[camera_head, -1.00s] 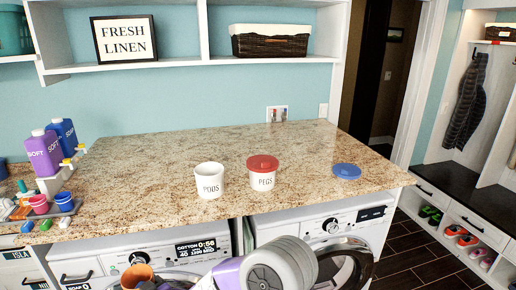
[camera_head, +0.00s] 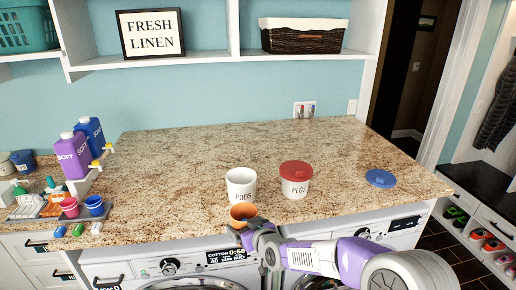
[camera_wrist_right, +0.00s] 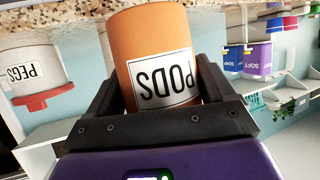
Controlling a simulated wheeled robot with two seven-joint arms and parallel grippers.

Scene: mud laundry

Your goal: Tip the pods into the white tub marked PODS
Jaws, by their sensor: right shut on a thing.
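The open white tub marked PODS (camera_head: 241,184) stands upright near the front edge of the counter. My right gripper (camera_head: 256,228) is shut on an orange cup (camera_head: 242,211), just in front of the tub in the head view. The cup's mouth faces up, roughly upright; whatever is inside is too small to make out. In the right wrist view the cup (camera_wrist_right: 158,45) fills the middle between the dark fingers (camera_wrist_right: 160,85), its PODS label upside down in the picture. My left gripper is out of view.
A white PEGS tub with a red lid (camera_head: 296,168) stands close right of the white tub. A loose blue lid (camera_head: 381,178) lies farther right. Detergent bottles (camera_head: 73,153) and small cups (camera_head: 94,205) sit at the left. The counter (camera_head: 165,170) between is clear.

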